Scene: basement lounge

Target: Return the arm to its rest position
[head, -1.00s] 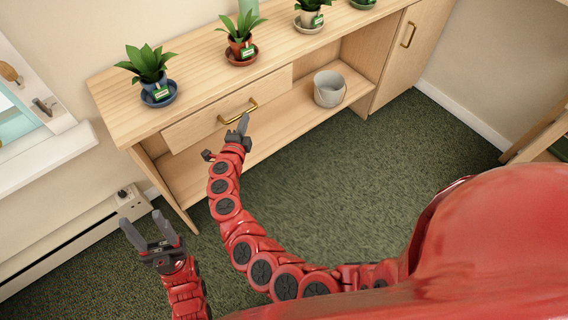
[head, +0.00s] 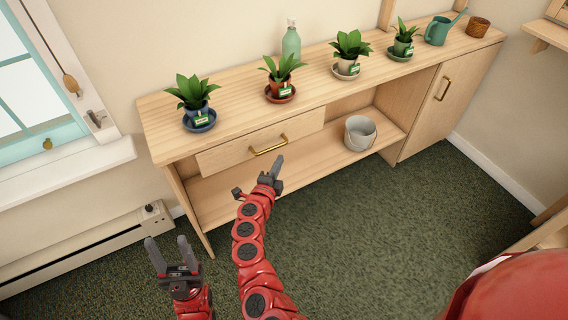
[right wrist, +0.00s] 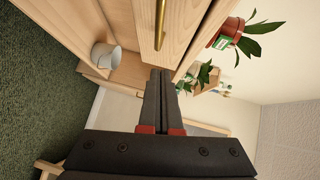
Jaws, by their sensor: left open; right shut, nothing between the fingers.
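My right gripper (head: 277,165) is shut and empty, just in front of the wooden cabinet and a little below the brass drawer handle (head: 268,145). In the right wrist view its fingers (right wrist: 158,100) lie together, with the drawer handle (right wrist: 160,25) beyond them and apart from them. My right arm (head: 250,240) stretches forward from the bottom of the head view. My left gripper (head: 172,256) is open and empty, raised over the carpet at lower left. The drawer (head: 225,157) looks closed.
The cabinet top (head: 235,110) holds several potted plants, a green bottle (head: 291,45), a watering can (head: 438,30) and a brown pot (head: 478,27). A grey bucket (head: 360,133) stands on the lower shelf. A baseboard heater (head: 80,245) runs along the left wall. The carpet (head: 370,225) is clear.

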